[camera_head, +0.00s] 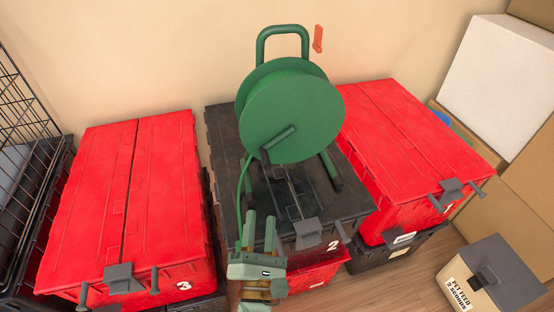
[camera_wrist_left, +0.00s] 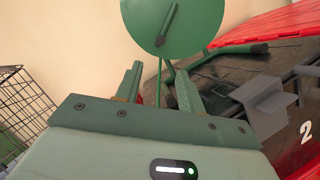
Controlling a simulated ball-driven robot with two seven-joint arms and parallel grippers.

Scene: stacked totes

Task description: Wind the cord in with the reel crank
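A green cord reel (camera_head: 300,97) on a tube frame stands on the black lid of tote 2. Its round face also shows at the top of the left wrist view (camera_wrist_left: 195,20). A short dark green crank bar (camera_head: 279,138) lies across the lower part of the face; it shows too in the left wrist view (camera_wrist_left: 167,25). The green cord (camera_head: 240,190) hangs from the reel's left side toward my left gripper (camera_head: 260,228). That gripper is below the reel, fingers apart, clear of the crank. Whether the cord touches the fingers cannot be told. My right gripper is out of view.
Red-lidded totes stand left (camera_head: 150,200) and right (camera_head: 400,150) of the black lid (camera_head: 345,205). A wire crate (camera_head: 30,160) is at far left. Cardboard and white boxes (camera_head: 495,85) stack at right; a pet feeder (camera_head: 488,280) is on the floor. An orange piece (camera_head: 318,38) shows beside the reel frame.

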